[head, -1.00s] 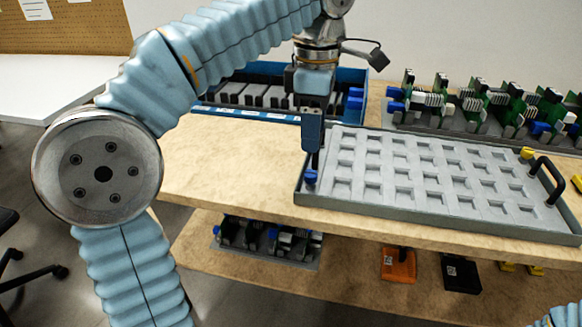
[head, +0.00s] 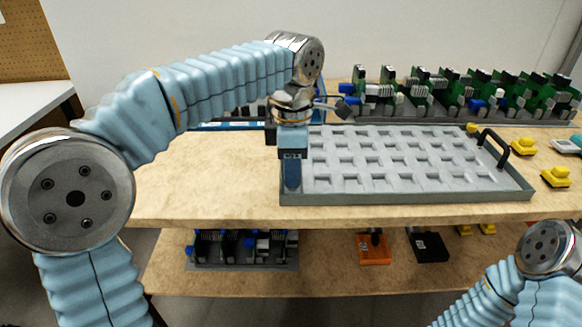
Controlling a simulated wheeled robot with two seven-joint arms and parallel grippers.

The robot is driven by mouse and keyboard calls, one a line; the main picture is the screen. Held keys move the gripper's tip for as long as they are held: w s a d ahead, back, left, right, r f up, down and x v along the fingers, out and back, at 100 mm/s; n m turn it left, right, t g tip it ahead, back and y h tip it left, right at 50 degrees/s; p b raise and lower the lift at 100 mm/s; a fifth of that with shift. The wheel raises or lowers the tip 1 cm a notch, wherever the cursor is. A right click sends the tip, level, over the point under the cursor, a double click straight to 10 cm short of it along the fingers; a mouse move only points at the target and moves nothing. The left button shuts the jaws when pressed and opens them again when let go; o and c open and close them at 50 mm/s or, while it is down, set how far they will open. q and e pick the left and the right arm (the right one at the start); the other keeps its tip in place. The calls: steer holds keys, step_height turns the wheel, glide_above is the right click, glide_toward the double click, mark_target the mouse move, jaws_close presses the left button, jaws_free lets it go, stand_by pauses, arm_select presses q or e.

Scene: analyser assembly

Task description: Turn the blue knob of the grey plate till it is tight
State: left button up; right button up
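The grey plate (head: 400,194) is a shallow tray with rows of square pockets. It lies on the upper wooden bench top, with a black handle (head: 496,142) at its right end. My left gripper (head: 292,186) points down at the plate's front left corner, where its finger covers the spot. The blue knob is hidden behind it now, so I cannot tell whether the fingers touch it or grip it. My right arm (head: 535,262) shows at the lower right, with its gripper out of view.
A yellow knob (head: 472,128) sits at the plate's back right. A rack of green circuit boards (head: 440,90) stands behind, and a blue bin (head: 222,126) at the back left. Yellow parts (head: 556,177) lie on the right. The bench top left of the plate is clear.

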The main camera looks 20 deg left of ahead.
arm_select(q)
jaws_close()
steer(key=shift+m, duration=0.3)
